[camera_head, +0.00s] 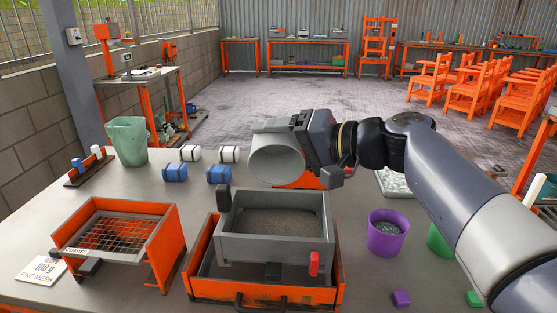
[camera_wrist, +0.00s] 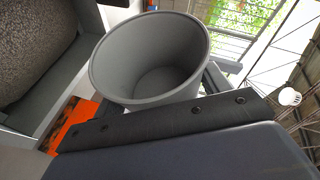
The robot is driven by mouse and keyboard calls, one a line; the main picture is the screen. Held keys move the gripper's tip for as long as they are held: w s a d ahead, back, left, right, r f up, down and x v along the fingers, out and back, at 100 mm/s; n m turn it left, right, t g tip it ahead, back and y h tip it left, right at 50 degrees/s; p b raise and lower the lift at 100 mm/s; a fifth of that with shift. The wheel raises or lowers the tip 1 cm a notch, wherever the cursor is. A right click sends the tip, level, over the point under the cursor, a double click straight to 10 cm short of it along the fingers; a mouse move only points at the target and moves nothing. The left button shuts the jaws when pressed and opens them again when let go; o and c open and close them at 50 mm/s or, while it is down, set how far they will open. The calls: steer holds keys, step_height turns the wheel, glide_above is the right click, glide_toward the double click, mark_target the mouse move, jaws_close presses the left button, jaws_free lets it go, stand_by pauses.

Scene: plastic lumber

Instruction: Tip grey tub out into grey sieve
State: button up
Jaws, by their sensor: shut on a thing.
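My gripper (camera_head: 314,150) is shut on the grey tub (camera_head: 277,164) and holds it in the air above the back part of the grey sieve (camera_head: 275,249). In the wrist view the tub (camera_wrist: 150,60) shows a bare grey inside and looks empty. The sieve is a square grey box with a red clip at its front right and a dark block at its back left. A layer of dark grains lies in the sieve, and also shows in the wrist view.
The sieve stands in an orange tray (camera_head: 262,291). An orange mesh stand (camera_head: 118,240) and a sign (camera_head: 42,270) are at left. Blue and white canisters and a pale green bucket (camera_head: 128,141) stand behind. A purple tub (camera_head: 387,234) and a green tub (camera_head: 440,240) are at right.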

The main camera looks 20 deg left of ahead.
steer(key=shift+s+d+f+n+y+b, duration=0.1)
steer(key=shift+s+n+y+b, duration=0.15)
steer(key=shift+b, duration=0.9)
steer(key=shift+s+r+n+t+b, duration=0.1)
steer(key=shift+r+n+t+b, duration=0.1)
steer(key=shift+n+t+b, duration=0.3)
steer(key=shift+r+y, duration=0.1)
steer(key=shift+y, duration=0.15)
steer(key=shift+r, duration=0.1)
